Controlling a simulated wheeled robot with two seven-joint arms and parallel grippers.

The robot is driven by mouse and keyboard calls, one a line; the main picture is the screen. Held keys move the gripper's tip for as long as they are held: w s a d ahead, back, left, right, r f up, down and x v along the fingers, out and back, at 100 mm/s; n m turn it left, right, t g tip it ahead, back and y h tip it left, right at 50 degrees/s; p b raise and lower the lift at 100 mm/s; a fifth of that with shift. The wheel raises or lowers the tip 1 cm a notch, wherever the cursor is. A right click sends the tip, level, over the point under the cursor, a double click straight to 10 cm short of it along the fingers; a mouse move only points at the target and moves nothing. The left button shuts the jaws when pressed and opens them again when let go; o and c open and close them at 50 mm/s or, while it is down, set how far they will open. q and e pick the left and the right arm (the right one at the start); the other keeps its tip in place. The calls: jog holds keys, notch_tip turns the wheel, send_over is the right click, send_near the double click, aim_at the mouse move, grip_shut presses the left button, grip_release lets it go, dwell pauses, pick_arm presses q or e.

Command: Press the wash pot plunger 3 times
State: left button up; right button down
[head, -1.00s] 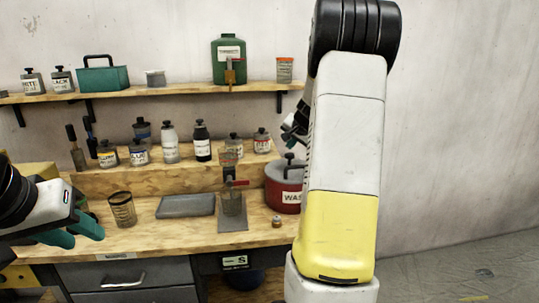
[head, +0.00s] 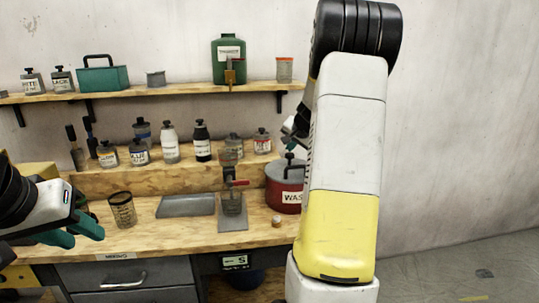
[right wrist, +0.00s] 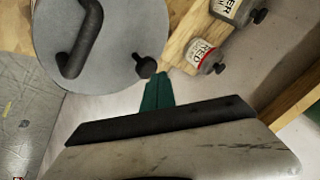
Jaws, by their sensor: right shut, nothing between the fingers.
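The wash pot (head: 283,188) is a red pot with a grey lid and a label, at the right end of the bench, partly hidden by my right arm. My left gripper (head: 80,232) is open and empty over the bench's left side.
A red-handled tap device (head: 232,196) stands left of the pot, with a small jar (head: 276,221) in front. A grey tray (head: 186,206) and a mesh cup (head: 122,210) lie further left. Labelled bottles (head: 202,141) line the raised step behind. In the right wrist view, the red-labelled bottle (right wrist: 203,56) is close to my fingers.

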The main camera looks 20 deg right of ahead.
aim_at(290, 155)
jog(key=shift+f, duration=1.3)
dwell(0.9)
jog(key=shift+r, duration=1.7)
jog(key=shift+r, duration=2.5)
jog(key=shift+a+f, duration=0.1)
jog(key=shift+f, duration=0.15)
jog(key=shift+r, duration=0.1)
jog(key=shift+r, duration=2.05)
